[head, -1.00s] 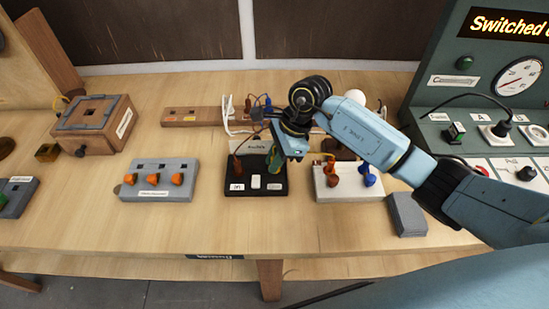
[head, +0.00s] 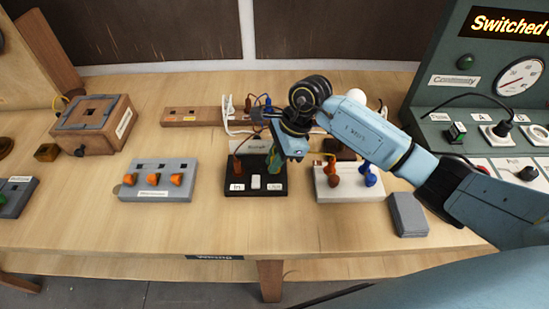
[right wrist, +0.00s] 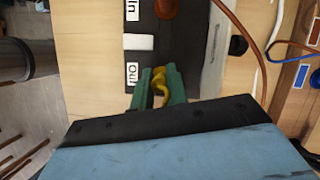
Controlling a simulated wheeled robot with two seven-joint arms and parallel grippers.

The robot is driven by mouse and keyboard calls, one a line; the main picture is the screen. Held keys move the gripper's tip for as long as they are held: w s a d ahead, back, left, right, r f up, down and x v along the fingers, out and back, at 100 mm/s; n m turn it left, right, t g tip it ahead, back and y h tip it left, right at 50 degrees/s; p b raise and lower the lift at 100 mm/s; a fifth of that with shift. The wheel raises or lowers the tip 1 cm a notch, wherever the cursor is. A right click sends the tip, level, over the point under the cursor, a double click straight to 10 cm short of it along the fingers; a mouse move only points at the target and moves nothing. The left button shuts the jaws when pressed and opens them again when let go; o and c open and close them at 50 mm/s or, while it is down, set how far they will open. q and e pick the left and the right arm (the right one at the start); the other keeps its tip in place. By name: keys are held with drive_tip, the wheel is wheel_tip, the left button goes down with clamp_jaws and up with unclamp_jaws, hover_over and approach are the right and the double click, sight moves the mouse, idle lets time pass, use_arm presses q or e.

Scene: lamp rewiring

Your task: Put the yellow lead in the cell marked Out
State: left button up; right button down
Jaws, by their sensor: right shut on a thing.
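My right gripper (head: 274,166) is over the right end of the black switch block (head: 231,193), by its Out label (head: 275,187). In the right wrist view, the green fingers (right wrist: 160,88) are shut on the yellow lead (right wrist: 162,76), seen as a bent yellow piece between them. The Out label (right wrist: 132,75) is beside the fingers. The fingers hide the Out cell, so I cannot tell whether the lead's end is inside it. A brown plug (right wrist: 166,8) stands at the In end, by the In label (right wrist: 132,10). My left gripper is not in view.
A white block with red and blue plugs (head: 345,192) stands close to the right. A grey block with orange plugs (head: 157,190) stands to the left. A wooden strip (head: 190,116) and cables lie behind. The table front is clear.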

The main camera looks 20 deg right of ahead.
drive_tip(key=shift+f+b, duration=0.45)
drive_tip(key=shift+f, duration=0.05)
drive_tip(key=c, duration=1.3)
unclamp_jaws()
